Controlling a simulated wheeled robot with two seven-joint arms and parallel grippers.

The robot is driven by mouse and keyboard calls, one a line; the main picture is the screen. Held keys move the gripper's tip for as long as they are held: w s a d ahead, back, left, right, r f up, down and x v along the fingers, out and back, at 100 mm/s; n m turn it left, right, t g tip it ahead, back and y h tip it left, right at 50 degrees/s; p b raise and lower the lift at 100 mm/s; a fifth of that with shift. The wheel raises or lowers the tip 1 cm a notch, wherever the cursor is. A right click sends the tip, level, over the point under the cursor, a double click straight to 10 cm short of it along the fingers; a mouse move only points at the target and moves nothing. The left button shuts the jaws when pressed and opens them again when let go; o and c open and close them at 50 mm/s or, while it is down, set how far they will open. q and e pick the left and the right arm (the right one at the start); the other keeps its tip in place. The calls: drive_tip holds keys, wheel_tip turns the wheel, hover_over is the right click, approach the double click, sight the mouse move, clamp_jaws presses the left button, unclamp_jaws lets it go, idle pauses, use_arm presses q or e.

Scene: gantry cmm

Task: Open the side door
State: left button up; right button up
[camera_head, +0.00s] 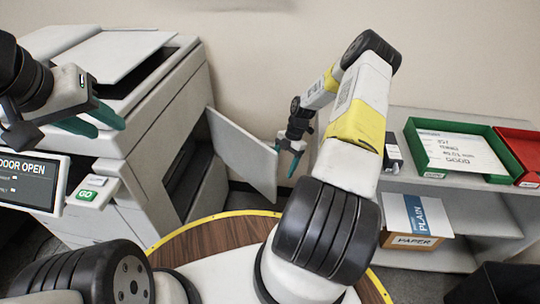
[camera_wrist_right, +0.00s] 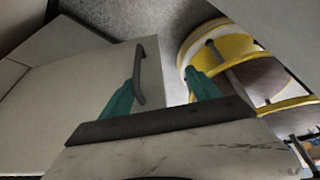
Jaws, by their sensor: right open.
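The side door (camera_head: 242,152) of the grey copier (camera_head: 150,115) stands swung out from the machine's right side, with a dark opening behind it. In the right wrist view the door panel (camera_wrist_right: 85,85) fills the left, with a dark bar handle (camera_wrist_right: 141,75) on it. My right gripper (camera_head: 287,160) is beside the door's outer edge. Its teal fingers (camera_wrist_right: 163,82) are open; the handle shows close to the left finger, and I cannot tell whether they touch. My left gripper (camera_head: 92,122) is open and empty above the copier's front left.
The copier's screen (camera_head: 32,182) reads "DOOR OPEN", near a green GO button (camera_head: 86,195). At the right, a shelf (camera_head: 405,185) holds a green tray (camera_head: 425,165), a red tray (camera_head: 522,150) and a paper box (camera_head: 410,241). My round base lies below the door.

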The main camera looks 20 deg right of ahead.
drive_tip(key=o, duration=0.6)
drive_tip(key=s, duration=0.2)
drive_tip(key=s+a, duration=0.1)
drive_tip(key=s, duration=0.2)
drive_tip(key=shift+r, duration=0.1)
drive_tip(key=shift+o, duration=0.2)
drive_tip(key=shift+s+a, duration=0.4)
drive_tip(key=shift+s, duration=0.2)
drive_tip(key=shift+w+a+r, duration=0.15)
drive_tip(key=shift+w+a, duration=0.05)
drive_tip(key=shift+w, duration=0.35)
drive_tip(key=shift+w+a+r, duration=0.1)
drive_tip(key=shift+w+a, duration=0.05)
drive_tip(key=shift+w, duration=0.4)
drive_tip(key=shift+c, duration=0.2)
drive_tip(key=shift+v, duration=1.2)
drive_tip(key=shift+c, duration=0.4)
drive_tip(key=shift+s+d+r, duration=0.2)
drive_tip(key=shift+r, duration=0.2)
drive_tip(key=c, duration=0.7)
drive_tip(key=shift+t, duration=0.3)
drive_tip(key=shift+v, duration=2.9)
drive_tip(key=shift+w+a, duration=0.1)
drive_tip(key=shift+w, duration=0.05)
